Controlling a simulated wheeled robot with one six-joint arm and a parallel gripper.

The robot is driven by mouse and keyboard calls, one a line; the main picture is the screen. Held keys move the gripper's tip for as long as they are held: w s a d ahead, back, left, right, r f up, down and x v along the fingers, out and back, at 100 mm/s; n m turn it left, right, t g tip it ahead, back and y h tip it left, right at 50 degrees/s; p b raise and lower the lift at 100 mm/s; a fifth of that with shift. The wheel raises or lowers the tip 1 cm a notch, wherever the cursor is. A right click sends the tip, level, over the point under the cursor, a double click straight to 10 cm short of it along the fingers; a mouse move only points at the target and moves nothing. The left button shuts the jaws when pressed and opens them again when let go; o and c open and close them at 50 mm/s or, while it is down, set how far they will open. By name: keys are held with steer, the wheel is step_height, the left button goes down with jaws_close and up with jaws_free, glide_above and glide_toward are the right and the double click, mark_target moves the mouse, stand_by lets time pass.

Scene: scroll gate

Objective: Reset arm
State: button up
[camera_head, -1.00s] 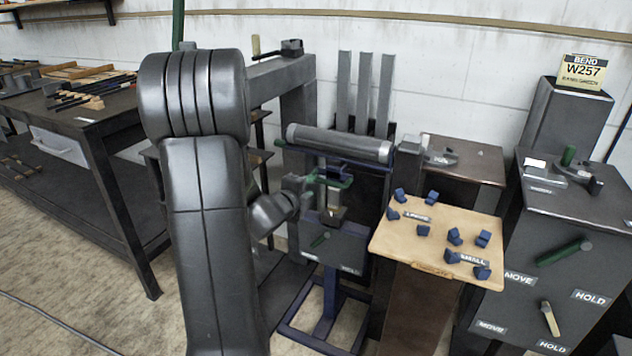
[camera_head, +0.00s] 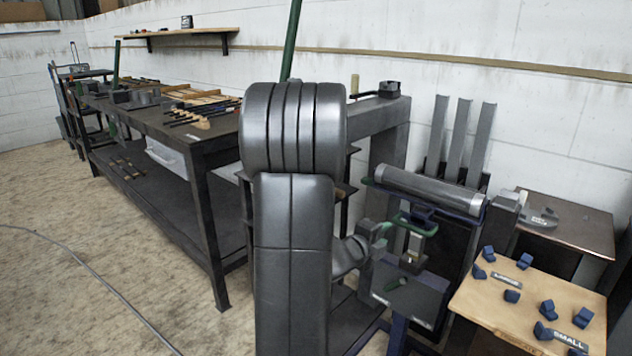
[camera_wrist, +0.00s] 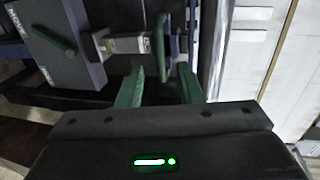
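In the wrist view, my gripper (camera_wrist: 160,85) shows two green fingers set apart, with nothing held between them. Just beyond the fingertips stand a green loop-like bar (camera_wrist: 160,45) and a pale metal block (camera_wrist: 129,43). I cannot tell whether a fingertip touches them. In the head view my arm reaches up in front and bends down to the right. Its end is close to the bending machine (camera_head: 432,195) with the grey roller. The gripper's fingers are hard to separate from the machine's green parts there.
A tan board (camera_head: 530,310) with several blue blocks stands at the lower right. A brown cabinet (camera_head: 570,222) is behind it. A long dark workbench (camera_head: 190,135) with tools runs along the left. A cable (camera_head: 90,275) lies on the open floor at the left.

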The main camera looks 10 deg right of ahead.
mark_target(403, 223)
steer(key=b+x, duration=0.1)
steer(key=x, duration=1.1)
steer(key=shift+w+d+r, duration=0.1)
steer(key=shift+w+r, duration=0.05)
steer(key=shift+r, duration=0.15)
